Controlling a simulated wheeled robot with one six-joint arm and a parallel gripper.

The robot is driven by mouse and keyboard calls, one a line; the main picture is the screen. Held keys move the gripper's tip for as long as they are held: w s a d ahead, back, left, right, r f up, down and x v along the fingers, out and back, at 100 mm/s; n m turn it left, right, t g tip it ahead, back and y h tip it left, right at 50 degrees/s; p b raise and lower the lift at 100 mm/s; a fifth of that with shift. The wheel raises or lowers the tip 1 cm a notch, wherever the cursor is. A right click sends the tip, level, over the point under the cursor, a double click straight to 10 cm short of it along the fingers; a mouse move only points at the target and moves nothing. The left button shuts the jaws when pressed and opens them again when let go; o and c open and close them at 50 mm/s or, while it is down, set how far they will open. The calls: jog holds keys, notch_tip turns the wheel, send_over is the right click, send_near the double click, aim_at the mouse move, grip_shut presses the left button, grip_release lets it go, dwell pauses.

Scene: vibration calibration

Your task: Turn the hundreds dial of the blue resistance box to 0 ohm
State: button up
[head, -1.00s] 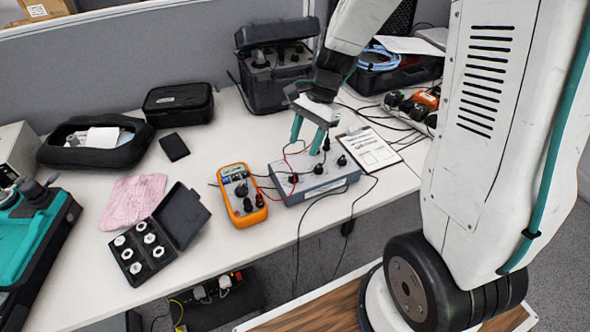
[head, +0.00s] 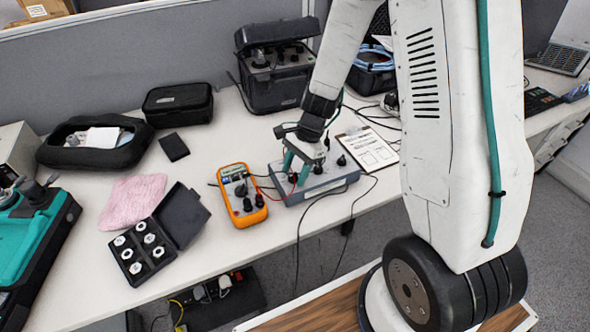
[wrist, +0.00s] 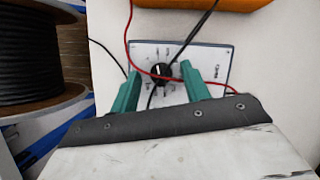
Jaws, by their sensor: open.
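The resistance box (head: 318,190), blue-grey with a pale top panel and several black knobs, stands near the table's front edge. My gripper (head: 296,172) is open and pointed down over the left part of its top. In the wrist view the panel (wrist: 215,62) shows beyond the teal fingers. A black dial knob (wrist: 160,72) with a white mark lies between the open fingers (wrist: 161,66), one on each side. I cannot tell whether they touch it. The dial's numbers are too small to read, and I cannot tell which decade it is.
An orange multimeter (head: 242,195) lies just left of the box. Red and black leads (wrist: 150,72) cross the panel close to the knob and fingers. A clipboard (head: 368,150) lies to the right. A black case (head: 275,75) stands behind.

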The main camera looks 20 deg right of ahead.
jog(key=c, duration=1)
jog(key=shift+n, duration=0.3)
jog(key=shift+w+n+g+h, duration=0.1)
jog(key=shift+n+g+h, duration=0.3)
jog(key=shift+n, duration=0.95)
jog(key=shift+w+n+g+h, duration=0.1)
jog(key=shift+n+g, duration=0.5)
jog(key=shift+n, duration=0.75)
jog(key=o, duration=1)
